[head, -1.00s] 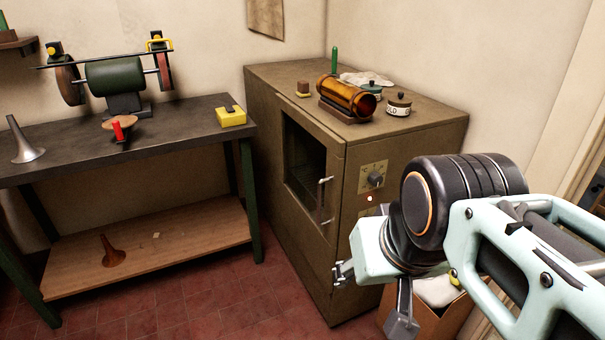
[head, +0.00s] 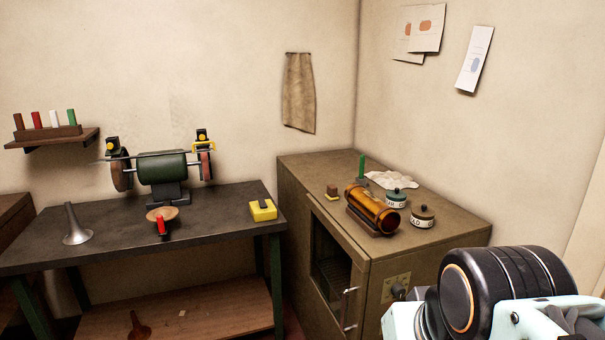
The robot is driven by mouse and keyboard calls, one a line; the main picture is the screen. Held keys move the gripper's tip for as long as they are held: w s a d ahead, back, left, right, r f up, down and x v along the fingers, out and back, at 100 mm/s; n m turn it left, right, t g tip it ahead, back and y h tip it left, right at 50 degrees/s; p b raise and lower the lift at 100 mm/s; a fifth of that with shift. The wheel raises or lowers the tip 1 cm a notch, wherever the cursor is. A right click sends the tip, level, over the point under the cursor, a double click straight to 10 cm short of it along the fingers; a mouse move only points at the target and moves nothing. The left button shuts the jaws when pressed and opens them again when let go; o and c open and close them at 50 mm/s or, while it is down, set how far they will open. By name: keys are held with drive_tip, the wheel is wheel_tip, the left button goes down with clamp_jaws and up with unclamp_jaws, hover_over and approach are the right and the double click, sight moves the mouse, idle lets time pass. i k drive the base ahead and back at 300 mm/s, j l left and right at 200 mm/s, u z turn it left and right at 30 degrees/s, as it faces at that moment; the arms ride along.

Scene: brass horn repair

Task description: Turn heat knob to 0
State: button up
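The heat knob (head: 398,291) is a small dark knob on a pale dial plate (head: 388,284) on the front of the olive-brown oven cabinet (head: 385,256), low in the picture. Its lower right side is next to or behind my arm's wrist in this view. The dial marks and the knob's pointer are too small to read. My arm's large black joint is at the lower right, close to the knob in the picture. My gripper is below the frame and cannot be seen.
The oven door has a window and a metal handle (head: 349,305) left of the dial. On top stand an amber cylinder (head: 371,209), two labelled jars (head: 422,217) and a white cloth (head: 391,180). A workbench (head: 105,228) with a grinder (head: 163,169) is at left.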

sight(398, 290)
drive_tip(key=i+j+z, duration=0.4)
drive_tip(key=j, duration=0.25)
drive_tip(key=i+j+z, duration=0.25)
drive_tip(key=j+z, duration=0.2)
drive_tip(key=j, duration=0.25)
drive_tip(key=z, duration=0.5)
drive_tip(key=l+u, duration=0.25)
drive_tip(key=l, duration=0.15)
drive_tip(key=l+u, duration=0.25)
drive_tip(key=l, duration=0.2)
drive_tip(key=i, duration=0.05)
